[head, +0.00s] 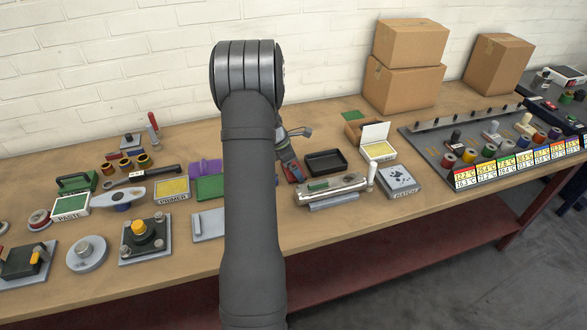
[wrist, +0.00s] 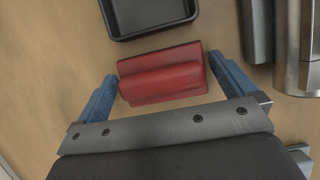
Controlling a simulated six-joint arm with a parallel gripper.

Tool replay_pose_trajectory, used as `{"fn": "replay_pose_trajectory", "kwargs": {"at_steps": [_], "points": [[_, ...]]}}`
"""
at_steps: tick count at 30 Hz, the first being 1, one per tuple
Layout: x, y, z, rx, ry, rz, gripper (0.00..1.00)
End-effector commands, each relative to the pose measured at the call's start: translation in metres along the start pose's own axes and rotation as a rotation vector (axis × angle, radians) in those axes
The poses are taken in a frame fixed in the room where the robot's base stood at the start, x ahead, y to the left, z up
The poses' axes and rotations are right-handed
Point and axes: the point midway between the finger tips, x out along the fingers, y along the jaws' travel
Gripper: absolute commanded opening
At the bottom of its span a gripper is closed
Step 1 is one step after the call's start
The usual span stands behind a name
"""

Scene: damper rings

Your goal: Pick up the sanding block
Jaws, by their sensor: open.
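A red block with a raised grip along its top, which looks like the sanding block (wrist: 165,80), lies on the wooden bench in the wrist view. My gripper (wrist: 161,68) is open, with its two blue fingers on either side of the block, left and right. The right finger is very close to the block's end; I cannot tell whether it touches. In the head view, my arm hides part of the spot, and a bit of red (head: 293,172) shows beside it, under my gripper.
A black tray (head: 326,161) sits just beyond the block; it also shows in the wrist view (wrist: 149,28). A metal device with a cylinder (head: 332,189) stands close on the right. Several tools and pads crowd the bench to the left. Cardboard boxes (head: 404,88) stand at the back.

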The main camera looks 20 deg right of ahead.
Motion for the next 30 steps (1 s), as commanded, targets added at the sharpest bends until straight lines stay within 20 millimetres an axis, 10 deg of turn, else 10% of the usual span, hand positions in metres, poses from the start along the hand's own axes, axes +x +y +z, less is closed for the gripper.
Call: {"fn": "replay_pose_trajectory", "kwargs": {"at_steps": [8, 30], "points": [[-0.001, 0.000, 0.000, 0.000, 0.000, 0.000, 0.67], [-0.048, -0.022, 0.038, 0.004, 0.000, 0.001, 0.67]]}}
